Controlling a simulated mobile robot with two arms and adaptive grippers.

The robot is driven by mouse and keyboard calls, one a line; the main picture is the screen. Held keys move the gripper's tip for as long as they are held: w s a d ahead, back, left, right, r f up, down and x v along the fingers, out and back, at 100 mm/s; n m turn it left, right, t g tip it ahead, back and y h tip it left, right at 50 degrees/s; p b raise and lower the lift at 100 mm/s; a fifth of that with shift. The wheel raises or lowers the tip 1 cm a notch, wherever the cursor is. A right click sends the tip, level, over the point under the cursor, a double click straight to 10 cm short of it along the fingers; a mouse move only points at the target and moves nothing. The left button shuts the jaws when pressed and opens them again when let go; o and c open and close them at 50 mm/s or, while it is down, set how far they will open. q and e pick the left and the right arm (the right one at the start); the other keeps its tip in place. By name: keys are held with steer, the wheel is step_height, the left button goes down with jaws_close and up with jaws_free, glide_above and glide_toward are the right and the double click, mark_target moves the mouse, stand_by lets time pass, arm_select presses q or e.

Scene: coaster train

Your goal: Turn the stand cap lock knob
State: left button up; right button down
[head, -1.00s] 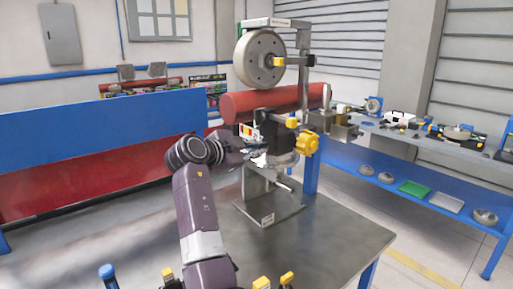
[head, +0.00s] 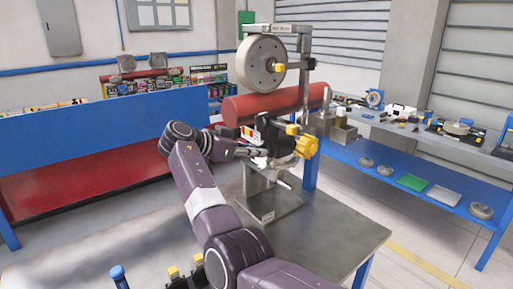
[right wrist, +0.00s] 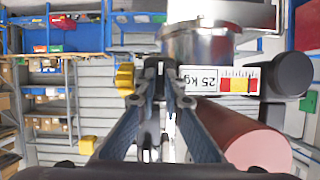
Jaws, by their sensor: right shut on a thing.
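The metal stand (head: 268,217) stands on the grey table and carries a round grey wheel (head: 260,67) and a red cylinder (head: 262,103). A large yellow star knob (head: 306,146) sits on its right side, with small yellow knobs (head: 279,67) higher up. I cannot tell which part is the stand cap lock knob. My right gripper (head: 262,153) reaches the stand's middle from the left. In the right wrist view its fingers (right wrist: 164,75) close on a small dark part beside the 25 kg label (right wrist: 215,80); the fingers mostly hide it. My left gripper is not in view.
The grey table top (head: 325,240) is clear right of the stand. A blue and red panel (head: 80,135) stands at the left. The red cylinder is close to the gripper.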

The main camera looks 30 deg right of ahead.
steer(key=shift+r+n, duration=0.1)
steer(key=shift+n, duration=0.2)
stand_by(0.4)
steer(key=c, duration=2)
jaws_free()
steer(key=shift+d, duration=0.1)
steer(key=shift+c, duration=0.2)
steer(key=w+v, duration=0.1)
steer(key=v, duration=1.1)
steer(key=shift+s, duration=0.3)
steer(key=shift+f, duration=0.2)
